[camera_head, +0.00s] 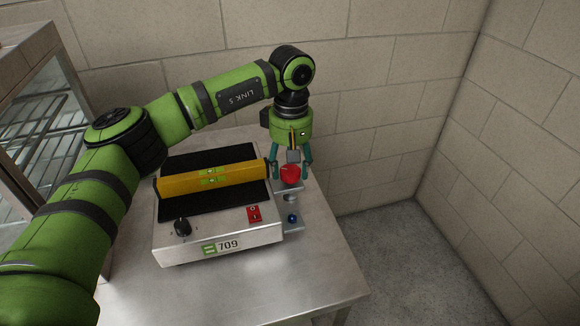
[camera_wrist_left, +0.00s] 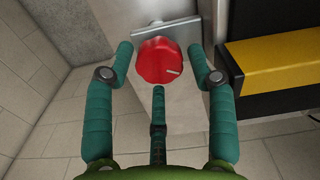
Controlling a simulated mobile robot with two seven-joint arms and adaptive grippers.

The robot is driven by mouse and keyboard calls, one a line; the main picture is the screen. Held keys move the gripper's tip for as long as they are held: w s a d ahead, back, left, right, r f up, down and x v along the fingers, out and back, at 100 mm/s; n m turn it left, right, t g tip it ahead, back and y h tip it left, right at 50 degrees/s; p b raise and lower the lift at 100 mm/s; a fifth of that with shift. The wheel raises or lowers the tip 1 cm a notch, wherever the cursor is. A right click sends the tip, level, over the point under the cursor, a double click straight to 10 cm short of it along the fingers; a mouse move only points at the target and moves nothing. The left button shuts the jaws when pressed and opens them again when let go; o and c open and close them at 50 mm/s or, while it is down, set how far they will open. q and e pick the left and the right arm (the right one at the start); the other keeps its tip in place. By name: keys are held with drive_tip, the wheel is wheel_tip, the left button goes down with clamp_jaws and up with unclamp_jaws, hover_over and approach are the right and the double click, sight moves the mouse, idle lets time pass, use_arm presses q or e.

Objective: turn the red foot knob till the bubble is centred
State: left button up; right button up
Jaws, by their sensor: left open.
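The red foot knob (camera_head: 290,174) sits on a metal bracket at the right side of the appliance. In the left wrist view the red knob (camera_wrist_left: 159,62) shows a white mark at its lower right. My left gripper (camera_head: 291,171) points down over the knob. Its fingers (camera_wrist_left: 163,70) are open, spread around the knob with gaps at the sides. A yellow spirit level (camera_head: 212,179) lies across the appliance's black top, with a green vial near its middle. The bubble is too small to place exactly. My right gripper is not in view.
The silver appliance (camera_head: 216,243) marked 709 has a black dial (camera_head: 182,227) and a red switch (camera_head: 254,214). It stands on a metal table (camera_head: 318,276). A glass-sided cabinet (camera_head: 40,100) is at the left. Block walls close in behind and right.

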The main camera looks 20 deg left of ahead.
sight(291, 169)
use_arm(q)
wheel_tip(291, 169, up, 11)
idle(0.3)
drive_tip(key=shift+w, duration=0.1)
